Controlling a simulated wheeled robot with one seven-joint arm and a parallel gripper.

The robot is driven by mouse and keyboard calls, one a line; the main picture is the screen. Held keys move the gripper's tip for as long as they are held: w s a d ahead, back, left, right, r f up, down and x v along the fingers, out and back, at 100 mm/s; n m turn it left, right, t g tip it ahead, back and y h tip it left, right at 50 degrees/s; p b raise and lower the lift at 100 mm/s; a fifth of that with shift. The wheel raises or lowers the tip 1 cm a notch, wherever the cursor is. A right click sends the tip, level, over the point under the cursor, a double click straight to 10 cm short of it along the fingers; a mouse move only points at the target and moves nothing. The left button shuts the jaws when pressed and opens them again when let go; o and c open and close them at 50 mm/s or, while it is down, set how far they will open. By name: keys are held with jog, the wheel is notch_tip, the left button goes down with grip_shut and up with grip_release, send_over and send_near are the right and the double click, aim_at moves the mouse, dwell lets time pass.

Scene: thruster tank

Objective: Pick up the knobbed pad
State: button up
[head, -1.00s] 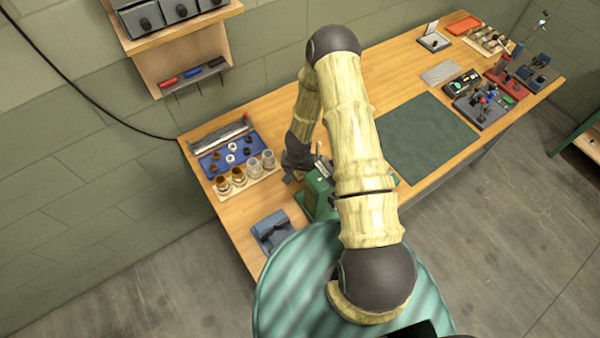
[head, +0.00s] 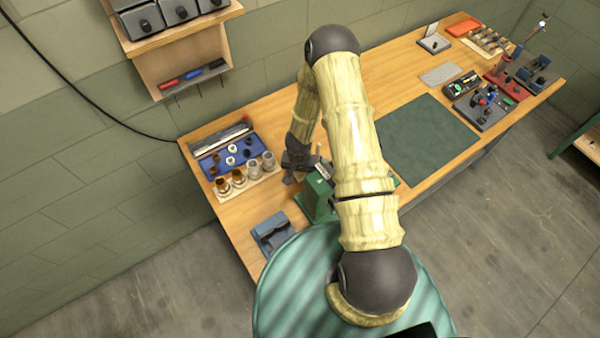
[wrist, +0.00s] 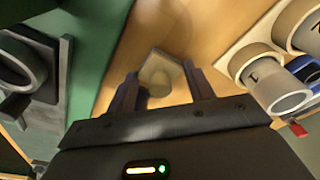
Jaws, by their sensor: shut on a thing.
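The knobbed pad (wrist: 158,75) is a pale tan, squarish piece with a rounded knob. In the wrist view it sits between the two dark fingers of my gripper (wrist: 160,84), which is shut on it. Wooden bench top shows around and beyond the pad; I cannot tell whether the pad touches it. In the head view my gripper (head: 296,162) is low over the left part of the bench, between the row of cups and the green vise-like block. The pad cannot be made out clearly there.
A rack of cups (head: 240,180) and a blue tray of small parts (head: 232,153) stand left of my gripper. The green block (head: 318,197) is close on its right. A blue-grey holder (head: 273,233) lies nearer the front. A dark green mat (head: 428,138) is bare.

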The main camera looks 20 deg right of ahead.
notch_tip(320, 180, up, 10)
jog(key=shift+f, duration=0.2)
dwell(0.6)
jog(key=shift+o, duration=0.8)
